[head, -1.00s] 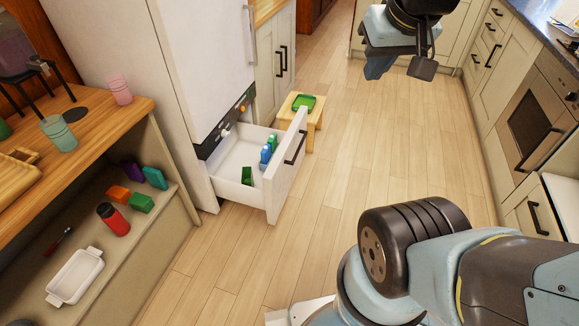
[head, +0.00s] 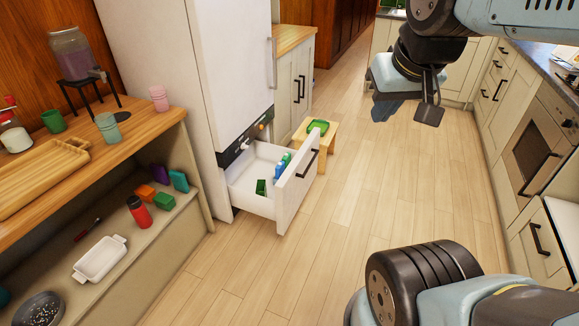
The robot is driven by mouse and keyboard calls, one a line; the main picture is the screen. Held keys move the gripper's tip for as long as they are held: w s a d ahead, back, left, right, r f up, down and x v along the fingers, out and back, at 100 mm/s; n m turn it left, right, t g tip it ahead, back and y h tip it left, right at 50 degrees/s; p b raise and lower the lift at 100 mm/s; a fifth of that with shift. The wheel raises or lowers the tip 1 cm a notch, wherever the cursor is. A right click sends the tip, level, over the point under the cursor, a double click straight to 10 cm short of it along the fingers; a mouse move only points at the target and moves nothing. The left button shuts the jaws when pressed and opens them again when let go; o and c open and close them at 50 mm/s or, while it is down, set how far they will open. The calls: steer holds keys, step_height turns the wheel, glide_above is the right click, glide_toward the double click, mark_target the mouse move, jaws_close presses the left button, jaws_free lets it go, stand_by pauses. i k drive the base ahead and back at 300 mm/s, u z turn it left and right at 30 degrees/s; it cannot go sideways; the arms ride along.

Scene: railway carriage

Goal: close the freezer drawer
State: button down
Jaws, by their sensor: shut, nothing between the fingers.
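The freezer drawer (head: 297,188) is the white bottom drawer of the tall white fridge-freezer (head: 185,70). It is pulled well out, with its dark handle (head: 308,163) on the outer front. Inside are a green block (head: 261,187) and blue and green items (head: 282,167). My gripper (head: 408,112) hangs in the air at the upper right, to the right of the drawer and apart from it. Its fingers point down and hold nothing.
A small wooden stool (head: 322,143) with a green tray (head: 318,126) stands just behind the drawer front. A wooden sideboard (head: 150,122) with shelf items is at left. An oven (head: 527,143) and cabinets line the right. The plank floor (head: 330,250) between is clear.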

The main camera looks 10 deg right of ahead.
mark_target(285, 194)
steer(key=u, duration=0.55)
steer(key=i, duration=1.5)
steer(key=z, duration=0.5)
